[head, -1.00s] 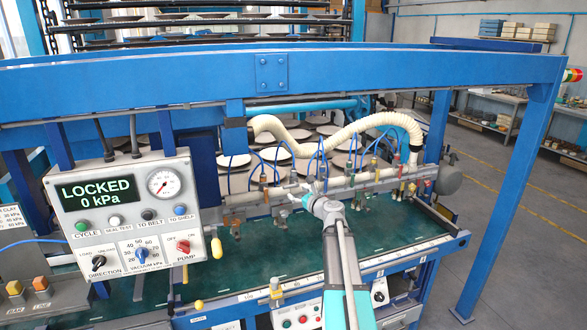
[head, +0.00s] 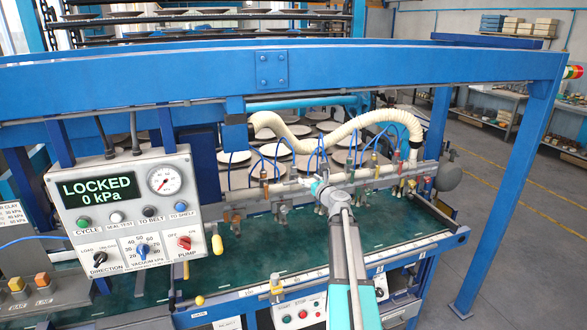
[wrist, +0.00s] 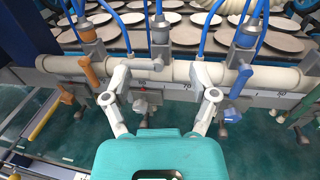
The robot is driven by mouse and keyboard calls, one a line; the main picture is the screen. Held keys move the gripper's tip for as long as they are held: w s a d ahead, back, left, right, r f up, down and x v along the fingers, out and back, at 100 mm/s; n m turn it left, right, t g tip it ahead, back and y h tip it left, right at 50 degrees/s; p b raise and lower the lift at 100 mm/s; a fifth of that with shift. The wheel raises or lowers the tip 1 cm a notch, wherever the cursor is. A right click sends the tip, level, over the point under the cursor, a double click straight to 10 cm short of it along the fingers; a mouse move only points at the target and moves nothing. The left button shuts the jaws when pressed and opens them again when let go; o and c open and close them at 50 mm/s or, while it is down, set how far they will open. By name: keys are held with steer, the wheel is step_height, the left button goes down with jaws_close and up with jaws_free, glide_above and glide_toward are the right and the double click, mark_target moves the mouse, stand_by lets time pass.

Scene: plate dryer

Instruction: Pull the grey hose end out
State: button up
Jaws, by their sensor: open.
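In the wrist view, blue hoses run down into fittings on a pale pipe (wrist: 100,66). In the head view, my gripper (head: 316,186) covers part of the pipe.
A control panel (head: 125,212) reads LOCKED, 0 kPa. A thick cream hose (head: 345,130) arches above the pipe. Plates (wrist: 127,18) lie behind the fittings. A blue beam (head: 380,72) crosses above. The green belt (head: 240,255) below is mostly clear.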

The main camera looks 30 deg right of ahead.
mark_target(296, 168)
steer(key=w, duration=0.8)
steer(key=w+d, duration=0.1)
steer(key=w, duration=0.2)
steer(key=shift+w, duration=0.4)
jaws_close()
